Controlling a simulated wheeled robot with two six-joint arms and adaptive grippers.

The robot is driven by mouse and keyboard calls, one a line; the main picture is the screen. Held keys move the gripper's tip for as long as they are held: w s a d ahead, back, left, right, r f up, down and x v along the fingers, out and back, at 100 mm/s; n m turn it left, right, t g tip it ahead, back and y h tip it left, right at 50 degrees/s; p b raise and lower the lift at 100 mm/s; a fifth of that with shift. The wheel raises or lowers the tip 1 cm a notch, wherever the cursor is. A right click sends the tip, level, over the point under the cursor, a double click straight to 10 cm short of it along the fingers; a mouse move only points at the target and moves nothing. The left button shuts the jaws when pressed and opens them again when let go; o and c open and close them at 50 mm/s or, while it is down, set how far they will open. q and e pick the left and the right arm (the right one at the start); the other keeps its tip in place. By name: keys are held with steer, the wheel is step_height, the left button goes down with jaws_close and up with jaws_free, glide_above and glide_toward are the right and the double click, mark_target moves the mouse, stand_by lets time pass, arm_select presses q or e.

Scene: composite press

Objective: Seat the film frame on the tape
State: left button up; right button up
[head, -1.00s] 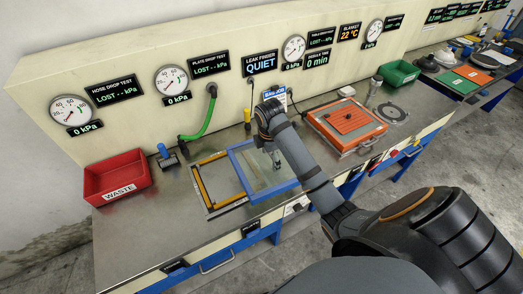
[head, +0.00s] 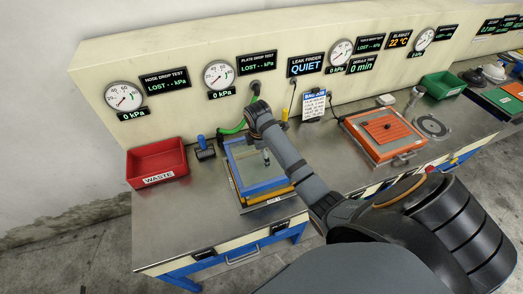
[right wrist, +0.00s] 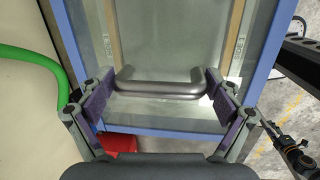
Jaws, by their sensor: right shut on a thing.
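The film frame, a blue rectangle with a clear pane (head: 243,152), lies over most of the yellow tape (head: 270,193) on the bench in the head view. Tape shows along its front and left edges; I cannot tell if frame and tape touch. In the right wrist view the blue frame (right wrist: 165,126) fills the middle, with tan tape strips (right wrist: 117,35) behind the pane. My right gripper (right wrist: 158,87) is shut on the frame's grey bar handle (right wrist: 160,88); in the head view the gripper (head: 266,158) is small above the pane. My left gripper is not in view.
A red waste bin (head: 157,163) and a blue-handled tool (head: 204,148) stand left of the frame. A green hose (head: 235,128) hangs close behind it. An orange plate (head: 384,133) lies to the right. Bare bench (head: 180,220) is free at front left.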

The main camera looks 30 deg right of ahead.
mark_target(261, 158)
steer(key=shift+f+b, duration=0.85)
steer(key=shift+f, duration=2.1)
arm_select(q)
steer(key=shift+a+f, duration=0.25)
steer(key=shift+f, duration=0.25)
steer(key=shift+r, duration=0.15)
arm_select(e)
steer(key=shift+r+p, duration=0.1)
steer(key=shift+p, duration=0.45)
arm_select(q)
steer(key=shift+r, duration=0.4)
arm_select(e)
steer(key=shift+f, duration=0.25)
steer(key=shift+f, duration=0.3)
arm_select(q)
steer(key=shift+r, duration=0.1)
arm_select(e)
steer(key=shift+f, duration=0.15)
